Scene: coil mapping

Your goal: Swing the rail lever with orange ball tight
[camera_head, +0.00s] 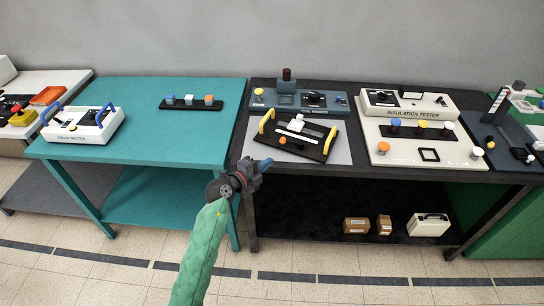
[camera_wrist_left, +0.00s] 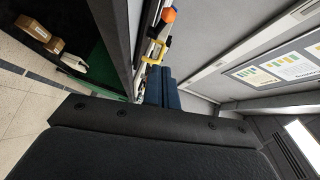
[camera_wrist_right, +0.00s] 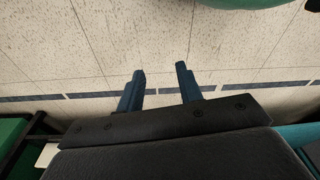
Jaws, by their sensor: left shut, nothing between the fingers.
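The black board (camera_head: 300,136) with two yellow handles lies on a grey mat on the dark table. A lever with an orange ball (camera_head: 283,141) sits at its front left edge, and a white block stands on the board. In the left wrist view the orange ball (camera_wrist_left: 168,15) shows beyond a yellow handle (camera_wrist_left: 155,51). My left gripper (camera_head: 264,164) is shut and empty, at the table's front edge, short of and lower left of the ball, apart from it. My right gripper (camera_wrist_right: 160,88) is open and empty over the floor; the head view does not show it.
The insulation tester (camera_head: 410,103) and its panel with another orange knob (camera_head: 383,146) stand right of the board. A grey-blue device (camera_head: 300,101) stands behind it. The teal table (camera_head: 190,135) at left is mostly clear. Boxes (camera_head: 356,225) lie on the shelf below.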

